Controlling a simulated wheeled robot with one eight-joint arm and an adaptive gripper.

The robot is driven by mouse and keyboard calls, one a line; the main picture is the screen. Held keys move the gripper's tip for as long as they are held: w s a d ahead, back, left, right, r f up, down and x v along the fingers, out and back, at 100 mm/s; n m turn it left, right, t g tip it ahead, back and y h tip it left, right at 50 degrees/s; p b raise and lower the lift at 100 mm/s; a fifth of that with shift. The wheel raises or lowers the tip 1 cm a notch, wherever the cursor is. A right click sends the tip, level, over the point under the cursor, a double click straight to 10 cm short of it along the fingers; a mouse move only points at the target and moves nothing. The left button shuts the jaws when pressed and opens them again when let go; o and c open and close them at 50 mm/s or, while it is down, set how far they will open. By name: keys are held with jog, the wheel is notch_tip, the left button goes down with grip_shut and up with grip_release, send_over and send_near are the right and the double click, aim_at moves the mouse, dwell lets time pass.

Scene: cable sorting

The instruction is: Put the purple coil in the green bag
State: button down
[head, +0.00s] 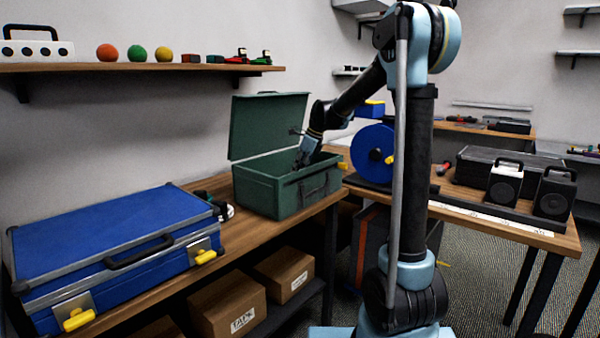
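The green bag (268,193) shows as a dark green hard case on the wooden bench, its lid raised at the back. My gripper (301,164) points down at the case's opening, with its tips at or just inside the rim. The gripper is small and dark here, so I cannot see whether its fingers are open or shut, or whether they hold anything. No purple coil shows. The inside of the case is mostly hidden by its front wall.
A closed blue case (110,245) with yellow latches lies left on the bench (262,229). A blue reel (373,152) stands right of the green case. Cardboard boxes (228,302) sit on the shelf below. Speakers (505,184) stand on the right table.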

jog(key=shift+f, duration=0.5)
jog(key=c, duration=1.6)
grip_release()
jog(key=shift+o, duration=0.2)
